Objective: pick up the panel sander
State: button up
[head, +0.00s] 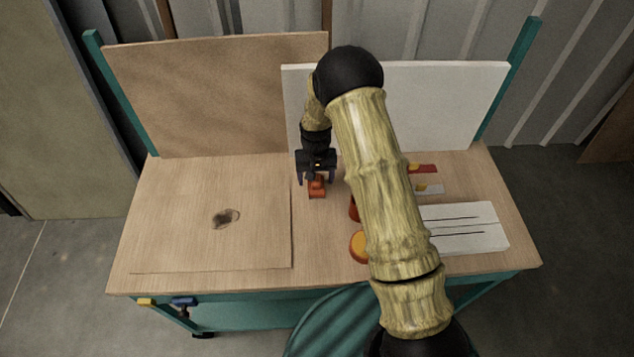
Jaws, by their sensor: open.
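A small orange-red block-shaped thing (317,188), which appears to be the panel sander, sits on the wooden workbench top near its middle. My gripper (316,179) points down at it, with its dark fingers open at the thing's left and right sides. Part of the thing is hidden by the gripper. I cannot tell whether the fingers touch it.
A round orange-yellow thing (360,246) lies partly behind my arm. To the right lie a red-and-yellow thing (423,169) and a white slotted board (465,228). A thin wooden panel with a dark mark (180,245) covers the left side. Upright boards stand behind.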

jog(key=shift+f, duration=0.7)
jog(key=shift+s, duration=0.1)
jog(key=c, duration=1.1)
notch_tip(320, 180, up, 10)
jog(key=shift+r+b, duration=0.1)
jog(key=shift+b, duration=0.8)
